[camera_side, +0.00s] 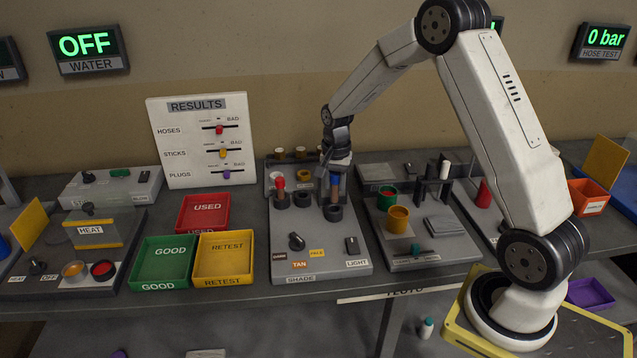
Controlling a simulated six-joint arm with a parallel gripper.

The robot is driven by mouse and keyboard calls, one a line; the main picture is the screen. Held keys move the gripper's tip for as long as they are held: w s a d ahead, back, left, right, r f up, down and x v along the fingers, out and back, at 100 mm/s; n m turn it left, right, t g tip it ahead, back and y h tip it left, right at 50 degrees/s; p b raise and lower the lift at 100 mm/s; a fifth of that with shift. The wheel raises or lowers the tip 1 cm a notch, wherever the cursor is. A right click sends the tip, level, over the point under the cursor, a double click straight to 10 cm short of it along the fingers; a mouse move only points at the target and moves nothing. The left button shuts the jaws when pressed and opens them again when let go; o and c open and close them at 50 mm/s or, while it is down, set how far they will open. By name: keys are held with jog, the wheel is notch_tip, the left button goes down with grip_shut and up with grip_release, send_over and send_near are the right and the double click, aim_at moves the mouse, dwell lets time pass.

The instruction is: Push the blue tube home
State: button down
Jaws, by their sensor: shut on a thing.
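The blue tube (335,187) stands upright over the rightmost dark round holder (333,213) on the grey shade panel (318,253). My gripper (335,172) points down and is shut on the blue tube near its upper part. The tube's lower end meets or enters the holder; I cannot tell how deep it sits. The gripper hides the tube's top.
A red-topped tube (280,182) stands in a holder at the left of the panel. Bottles with brown caps (300,152) stand behind. A black rack (432,190) and a yellow cup (398,219) are to the right. Green, yellow and red trays (203,212) lie left.

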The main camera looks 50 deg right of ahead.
aim_at(334, 176)
jog(key=shift+f, duration=2.5)
dwell(1.0)
jog(key=shift+c, duration=1.6)
grip_release()
jog(key=shift+r, duration=0.15)
jog(key=shift+r, duration=3.8)
jog(key=shift+s+a+r+n, duration=0.1)
jog(key=shift+s+a+n, duration=0.1)
jog(key=shift+a+n, duration=0.3)
jog(key=s+a+n+t, duration=0.2)
jog(key=s+a+n, duration=1)
jog(key=s+a, duration=0.3)
jog(key=shift+s+a+r+n+t, duration=0.15)
jog(key=shift+s+r+n+t, duration=0.15)
jog(key=shift+r, duration=0.1)
